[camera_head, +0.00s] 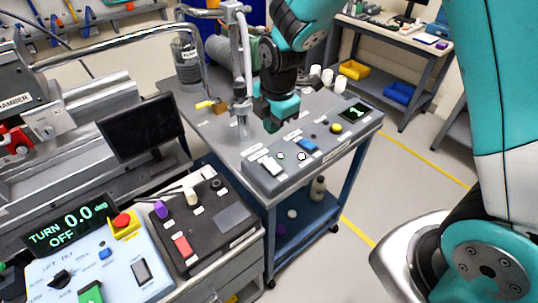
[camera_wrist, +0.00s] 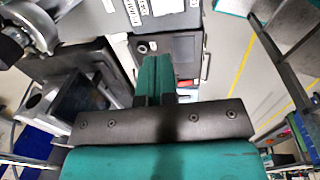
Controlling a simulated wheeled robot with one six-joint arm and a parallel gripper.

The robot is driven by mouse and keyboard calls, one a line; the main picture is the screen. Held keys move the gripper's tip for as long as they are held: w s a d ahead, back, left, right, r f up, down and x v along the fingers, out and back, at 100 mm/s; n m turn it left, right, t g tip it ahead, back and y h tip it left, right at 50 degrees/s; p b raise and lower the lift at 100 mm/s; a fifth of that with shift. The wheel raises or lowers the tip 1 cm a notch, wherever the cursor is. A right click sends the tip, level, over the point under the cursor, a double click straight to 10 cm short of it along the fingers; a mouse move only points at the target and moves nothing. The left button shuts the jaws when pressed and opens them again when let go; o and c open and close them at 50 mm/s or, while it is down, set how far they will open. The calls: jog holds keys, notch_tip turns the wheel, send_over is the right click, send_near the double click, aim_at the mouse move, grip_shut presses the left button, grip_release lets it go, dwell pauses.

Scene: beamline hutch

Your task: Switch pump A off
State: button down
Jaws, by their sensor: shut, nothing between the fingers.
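A grey sloped control panel (camera_head: 315,148) lies along the front of the blue-framed cart. My gripper (camera_head: 276,120) is above the cart top, just behind the panel; contact cannot be told. In the wrist view my teal fingers (camera_wrist: 154,78) are together and empty, over part of a dark box (camera_wrist: 182,45).
A black control box (camera_head: 210,225) with purple and white knobs and a red switch (camera_head: 182,245) stands front left. Beside it is a panel with a red emergency button (camera_head: 122,220). A metal post (camera_head: 240,90) stands left of my gripper. Floor right of the cart is clear.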

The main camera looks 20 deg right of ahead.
aim_at(268, 163)
jog(key=f+p, duration=0.1)
jog(key=f, duration=0.3)
jog(key=w+f+p, duration=0.1)
jog(key=f, duration=0.3)
jog(key=f+p, duration=0.1)
jog(key=f, duration=0.3)
jog(key=shift+w+a+f, duration=0.2)
jog(key=shift+a+f, duration=0.05)
jog(key=shift+f, duration=0.1)
